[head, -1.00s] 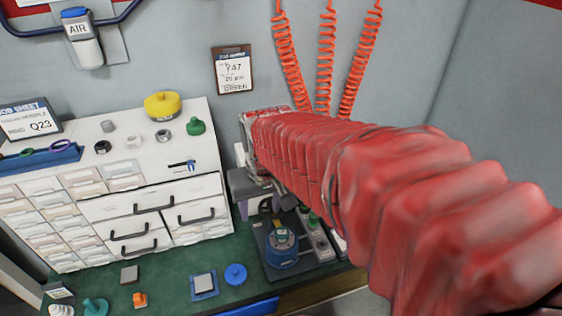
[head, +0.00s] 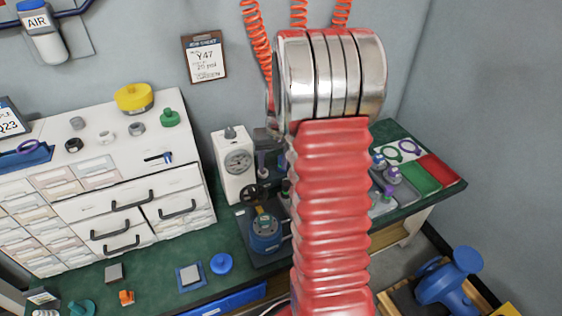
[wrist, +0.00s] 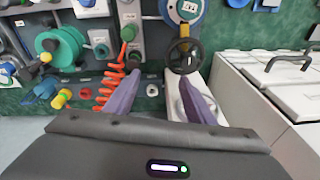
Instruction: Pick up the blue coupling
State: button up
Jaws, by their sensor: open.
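My gripper (wrist: 160,95) is open and empty in the wrist view, its two purple fingers apart over the back of the bench. A small blue piece (wrist: 45,88) lies left of the fingers, beside a yellow-green part; it may be the blue coupling, but it is too small to be sure. In the head view, a round blue flanged part (head: 221,263) lies on the bench front, and small bluish fittings (head: 379,161) stand right of my arm. I cannot tell which of these is the coupling. My arm hides the gripper in the head view.
A test stand with a dark handwheel (head: 252,193) and blue vessel (head: 265,233) stands left of my arm. White drawers (head: 130,205) stand further left. A red coiled hose (wrist: 107,90) hangs near the left finger. A blue pump (head: 450,275) sits low at right.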

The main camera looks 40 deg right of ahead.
jog(key=w+d+f+t, duration=0.1)
jog(key=w+d+f, duration=0.1)
jog(key=w+d, duration=0.2)
jog(key=w+d+f+n+t+h, duration=0.1)
jog(key=w+d+f, duration=0.1)
jog(key=w+d, duration=0.3)
jog(key=d, duration=0.4)
jog(key=shift+w+d+f, duration=0.2)
jog(key=shift+w+d, duration=0.05)
jog(key=shift+d, duration=0.1)
jog(key=shift+x, duration=4.35)
jog(key=shift+d, duration=0.15)
jog(key=shift+x, duration=2.55)
jog(key=shift+d, duration=0.2)
jog(key=shift+c, duration=0.6)
